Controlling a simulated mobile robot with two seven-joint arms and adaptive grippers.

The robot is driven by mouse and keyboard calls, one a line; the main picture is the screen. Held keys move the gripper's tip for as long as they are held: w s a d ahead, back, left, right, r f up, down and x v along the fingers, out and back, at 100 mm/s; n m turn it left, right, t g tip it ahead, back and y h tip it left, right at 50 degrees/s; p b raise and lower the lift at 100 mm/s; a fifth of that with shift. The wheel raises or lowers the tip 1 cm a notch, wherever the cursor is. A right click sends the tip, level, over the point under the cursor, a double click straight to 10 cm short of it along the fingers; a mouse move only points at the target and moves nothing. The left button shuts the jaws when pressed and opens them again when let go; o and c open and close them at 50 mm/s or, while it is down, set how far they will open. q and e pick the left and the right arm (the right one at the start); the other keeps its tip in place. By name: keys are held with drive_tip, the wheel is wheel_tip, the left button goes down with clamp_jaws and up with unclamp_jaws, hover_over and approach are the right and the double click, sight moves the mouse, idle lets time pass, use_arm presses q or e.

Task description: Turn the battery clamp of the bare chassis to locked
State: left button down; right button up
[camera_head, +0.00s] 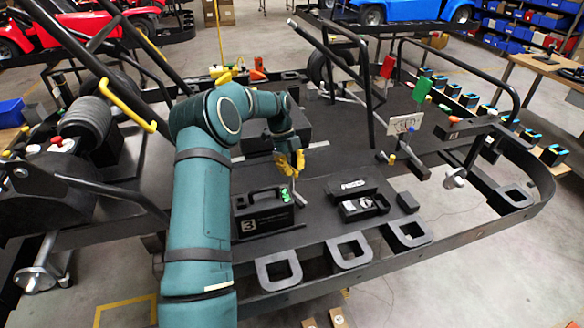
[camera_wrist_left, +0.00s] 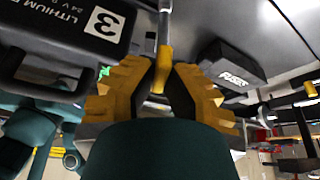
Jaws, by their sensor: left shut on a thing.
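The black battery (camera_head: 265,216) marked 3 sits on the bare chassis deck (camera_head: 330,165), with green lights at its right end. It also shows upside down in the left wrist view (camera_wrist_left: 80,28). The battery clamp's lever, a metal rod with a yellow grip (camera_wrist_left: 162,68), stands beside the battery. My left gripper (camera_head: 291,163) has its yellow fingers closed around the yellow grip, just behind the battery's right end. In the left wrist view the fingertips (camera_wrist_left: 160,78) meet on either side of that grip. The clamp's base is mostly hidden. My right gripper is not in view.
A black fuse box (camera_head: 360,198) with an open tray lies right of the battery. The middle right deck is fairly clear.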

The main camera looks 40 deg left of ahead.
use_arm(q)
drive_tip(key=shift+f+m+g+y+p, duration=0.15)
drive_tip(key=shift+m+g+p, duration=0.2)
drive_tip(key=shift+m, duration=0.6)
drive_tip(key=shift+m+g+y+p, duration=0.2)
drive_tip(key=shift+m+g, duration=0.25)
drive_tip(key=shift+m, duration=0.5)
drive_tip(key=shift+s, duration=0.1)
drive_tip(key=c, duration=1)
unclamp_jaws()
drive_tip(key=v, duration=1.2)
